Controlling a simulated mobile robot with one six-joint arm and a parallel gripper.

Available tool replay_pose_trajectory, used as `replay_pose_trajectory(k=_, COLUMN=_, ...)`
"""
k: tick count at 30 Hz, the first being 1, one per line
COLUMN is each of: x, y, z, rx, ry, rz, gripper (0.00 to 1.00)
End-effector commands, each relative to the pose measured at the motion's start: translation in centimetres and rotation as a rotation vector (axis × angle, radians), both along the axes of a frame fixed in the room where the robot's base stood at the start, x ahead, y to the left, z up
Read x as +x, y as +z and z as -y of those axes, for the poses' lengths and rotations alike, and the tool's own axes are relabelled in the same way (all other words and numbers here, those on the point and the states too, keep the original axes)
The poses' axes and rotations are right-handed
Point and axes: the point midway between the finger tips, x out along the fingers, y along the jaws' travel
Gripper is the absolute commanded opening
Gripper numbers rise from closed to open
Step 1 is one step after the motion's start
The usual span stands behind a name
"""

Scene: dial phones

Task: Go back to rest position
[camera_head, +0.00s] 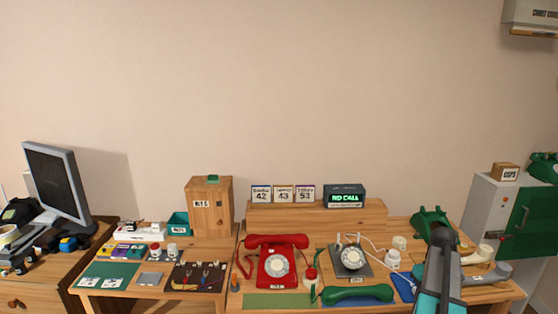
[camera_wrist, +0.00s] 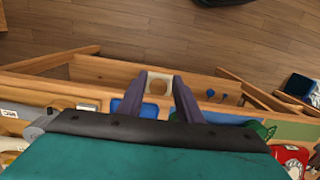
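My gripper (camera_wrist: 160,84) has its two dark fingers on either side of a small cream block (camera_wrist: 159,76) with a round tan face. The block fills the gap between the fingertips, so the gripper looks shut on it. In the head view my dark grey and teal arm rises from the bottom right, and my gripper (camera_head: 440,238) is in front of the green dial phone (camera_head: 424,219) at the right of the table. The block cannot be made out there. Whether gripper and phone touch cannot be told.
The wooden table (camera_head: 310,305) holds a red phone (camera_head: 277,268), a green handset (camera_head: 357,294), a grey dial phone (camera_head: 351,261) and a white bottle (camera_head: 392,260). A grey cabinet (camera_head: 486,205) with a green front stands at the right. Bare floor (camera_wrist: 130,30) shows beyond the table's front.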

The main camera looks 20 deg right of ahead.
Motion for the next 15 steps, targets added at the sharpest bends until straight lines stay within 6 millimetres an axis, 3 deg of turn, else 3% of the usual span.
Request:
replay_pose_trajectory(k=6, x=2.5, y=-6.0, z=-6.7, rx=0.034, ry=0.037, rz=-0.038, gripper=0.32)
replay_pose_trajectory(k=15, x=4.1, y=-13.7, z=-16.5, rx=0.069, ry=0.082, rz=-0.099, gripper=0.32)
